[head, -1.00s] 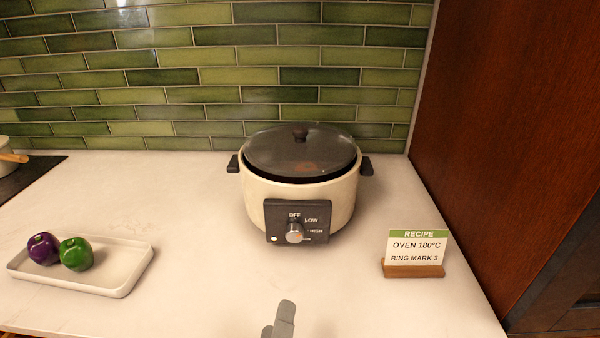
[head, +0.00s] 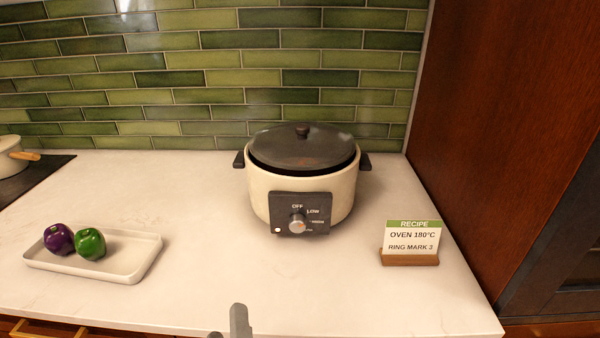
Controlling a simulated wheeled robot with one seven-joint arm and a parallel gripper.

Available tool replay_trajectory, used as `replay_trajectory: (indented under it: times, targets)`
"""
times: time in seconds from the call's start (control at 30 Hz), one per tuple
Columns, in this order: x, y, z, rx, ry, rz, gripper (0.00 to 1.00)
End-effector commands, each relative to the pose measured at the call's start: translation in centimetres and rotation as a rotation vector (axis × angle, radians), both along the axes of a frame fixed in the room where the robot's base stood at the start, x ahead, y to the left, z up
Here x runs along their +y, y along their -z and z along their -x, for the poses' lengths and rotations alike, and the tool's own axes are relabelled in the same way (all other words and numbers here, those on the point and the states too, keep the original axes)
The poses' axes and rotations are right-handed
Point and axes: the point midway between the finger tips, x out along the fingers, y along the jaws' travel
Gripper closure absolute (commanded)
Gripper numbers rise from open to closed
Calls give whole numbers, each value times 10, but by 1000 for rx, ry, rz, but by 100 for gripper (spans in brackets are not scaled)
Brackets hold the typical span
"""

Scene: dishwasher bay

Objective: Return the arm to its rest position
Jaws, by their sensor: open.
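In the head view, the tip of my gripper (head: 230,325) shows at the bottom edge, left of centre, just in front of the counter's front edge. Only a grey finger and a small part beside it show; the rest is below the picture. It holds nothing that I can see and touches nothing. The cream slow cooker (head: 300,190) stands on the counter behind it, clearly apart, with its dark lid on. Its front dial (head: 297,224) carries OFF, LOW and further marks.
A white tray (head: 128,276) holds a purple pepper (head: 58,239) and a green pepper (head: 90,244). A recipe card (head: 412,238) in a wooden stand is on the right. A pot (head: 10,158) sits at the far left. The counter (head: 200,230) between tray and cooker is clear.

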Motion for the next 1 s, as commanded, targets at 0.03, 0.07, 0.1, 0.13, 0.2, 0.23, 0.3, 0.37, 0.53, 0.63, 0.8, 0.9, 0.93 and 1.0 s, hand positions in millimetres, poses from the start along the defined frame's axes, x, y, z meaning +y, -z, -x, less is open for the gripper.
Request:
replay_trajectory:
  times: [0.03, 0.07, 0.1, 0.13, 0.2, 0.23, 0.3, 0.37, 0.53, 0.63, 0.8, 0.9, 0.93, 1.0]
  targets:
    - [-1, 7, 3, 14, -29, -31, 46]
    - [-1, 10, 6, 22, -50, -54, 46]
    - [-2, 14, 9, 33, -76, -85, 46]
    - [-4, 18, 12, 42, -94, -111, 46]
    - [-10, 27, 19, 66, -131, -176, 46]
    - [-15, 31, 23, 78, -145, -205, 46]
    - [-28, 41, 33, 107, -171, -286, 46]
    - [-44, 48, 43, 131, -182, -360, 46]
    - [-96, 61, 73, 180, -163, -565, 46]
    - [-132, 64, 92, 192, -123, -672, 46]
    - [-193, 68, 128, 204, -15, -824, 46]
    - [-228, 70, 153, 210, 70, -886, 46]
    - [-238, 71, 160, 212, 97, -900, 46]
    - [-258, 75, 178, 225, 161, -920, 46]
